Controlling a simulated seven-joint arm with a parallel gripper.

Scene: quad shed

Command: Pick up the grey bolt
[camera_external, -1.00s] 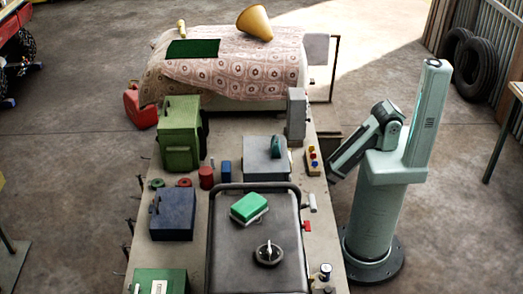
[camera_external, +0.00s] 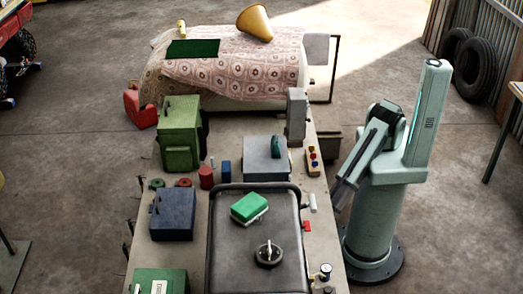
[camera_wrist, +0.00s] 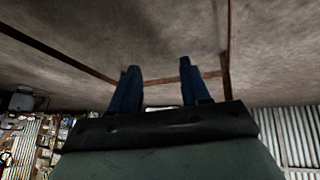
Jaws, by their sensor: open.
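I cannot make out a grey bolt for certain in either view. Several thin dark rods (camera_external: 128,224) stick out along the left edge of the bench, too small to tell what they are. In the wrist view my gripper (camera_wrist: 158,68) has its two blue-dark fingers apart, with nothing between them. In the external view my arm is folded beside its column, to the right of the bench; its gripper cannot be clearly told there. No bench object shows in the wrist view.
The bench (camera_external: 186,255) holds a green can (camera_external: 180,140), a blue box (camera_external: 172,214), a grey box (camera_external: 265,160), and a dark grey case (camera_external: 228,262) with a green-and-white sponge (camera_external: 249,207) and a round knobbed piece (camera_external: 268,254). A patterned cloth (camera_external: 235,75) covers a block behind.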

